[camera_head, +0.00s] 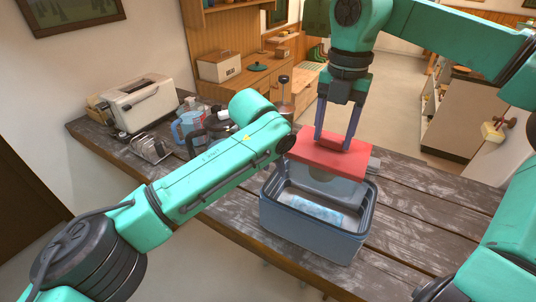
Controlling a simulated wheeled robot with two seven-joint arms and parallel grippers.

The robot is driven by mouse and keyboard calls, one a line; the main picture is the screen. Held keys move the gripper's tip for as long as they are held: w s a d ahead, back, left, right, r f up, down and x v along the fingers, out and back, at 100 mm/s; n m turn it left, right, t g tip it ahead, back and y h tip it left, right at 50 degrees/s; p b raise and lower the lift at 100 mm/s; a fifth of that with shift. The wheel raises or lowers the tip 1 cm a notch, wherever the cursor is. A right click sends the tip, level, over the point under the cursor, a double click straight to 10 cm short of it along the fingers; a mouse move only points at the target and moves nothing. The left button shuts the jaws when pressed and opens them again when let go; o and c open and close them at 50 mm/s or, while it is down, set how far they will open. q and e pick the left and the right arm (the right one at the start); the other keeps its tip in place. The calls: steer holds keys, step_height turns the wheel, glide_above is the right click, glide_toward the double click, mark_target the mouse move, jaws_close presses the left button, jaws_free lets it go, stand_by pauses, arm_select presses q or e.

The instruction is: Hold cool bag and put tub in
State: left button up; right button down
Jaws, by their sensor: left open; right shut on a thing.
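The cool bag (270,219) is a blue-grey open-topped box standing on the wooden table, with a pale blue pack (310,208) lying inside. The tub has a red lid (335,158) and a translucent body (328,184). My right gripper (335,145) points down and is shut on the tub, holding it tilted over the back part of the bag's opening. The tub's lower end is at or below the rim; whether it touches is unclear. My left gripper (203,138) is open, left of the bag and apart from it, partly hidden by my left forearm.
A blue jug (187,132), a wire rack (151,147) and a cream machine (137,102) crowd the table's left end. A small grey item (374,164) lies behind the bag. The table (430,205) right of the bag is largely clear.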

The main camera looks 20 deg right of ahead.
arm_select(q)
steer(key=shift+w+d+f, duration=0.1)
steer(key=shift+d+f, duration=0.1)
steer(key=shift+f, duration=0.45)
jaws_close()
stand_by(1.9)
